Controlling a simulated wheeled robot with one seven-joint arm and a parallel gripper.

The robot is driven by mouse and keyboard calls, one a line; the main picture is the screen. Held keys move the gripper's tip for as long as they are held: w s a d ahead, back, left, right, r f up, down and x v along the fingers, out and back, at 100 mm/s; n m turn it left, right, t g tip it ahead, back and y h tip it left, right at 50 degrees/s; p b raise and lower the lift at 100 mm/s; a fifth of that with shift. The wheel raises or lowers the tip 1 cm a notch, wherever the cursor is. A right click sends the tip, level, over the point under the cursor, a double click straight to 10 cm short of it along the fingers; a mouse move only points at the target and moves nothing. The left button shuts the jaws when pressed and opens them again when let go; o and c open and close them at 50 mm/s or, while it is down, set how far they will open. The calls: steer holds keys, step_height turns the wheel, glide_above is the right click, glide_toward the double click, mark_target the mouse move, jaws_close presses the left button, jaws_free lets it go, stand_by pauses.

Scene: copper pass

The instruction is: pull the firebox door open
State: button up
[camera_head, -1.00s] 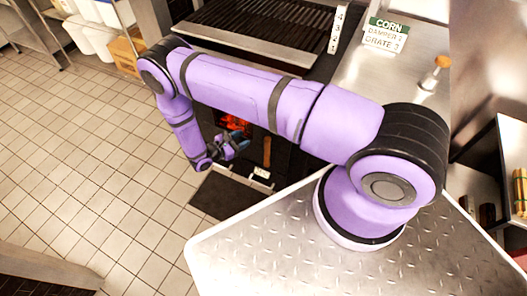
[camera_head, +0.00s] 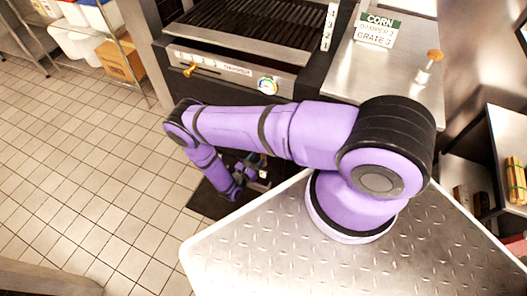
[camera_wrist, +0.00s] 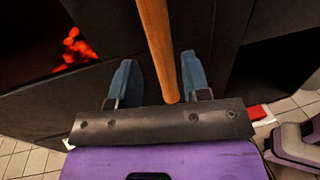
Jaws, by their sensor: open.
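The firebox door shows in the wrist view as a dark panel (camera_wrist: 195,22) with a long wooden handle (camera_wrist: 157,40). My gripper (camera_wrist: 158,78) is open, with one blue finger on each side of the handle's lower end. I see gaps between the fingers and the handle; contact cannot be told. In the head view my gripper (camera_head: 257,172) is low in front of the grill, partly behind my own arm. The door and handle are hidden there by my arm. How far the door stands open is not clear.
Glowing coals (camera_wrist: 75,48) show left of the handle in the wrist view. The grill (camera_head: 235,80) has a front panel with a brass lever (camera_head: 189,71) and a round gauge (camera_head: 267,85). A steel counter (camera_head: 385,75) is at right. Tiled floor (camera_head: 90,170) is clear at left.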

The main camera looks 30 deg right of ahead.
steer(key=x, duration=0.5)
steer(key=shift+w+d, duration=0.15)
steer(key=shift+d, duration=0.15)
steer(key=shift+a, duration=0.1)
jaws_close()
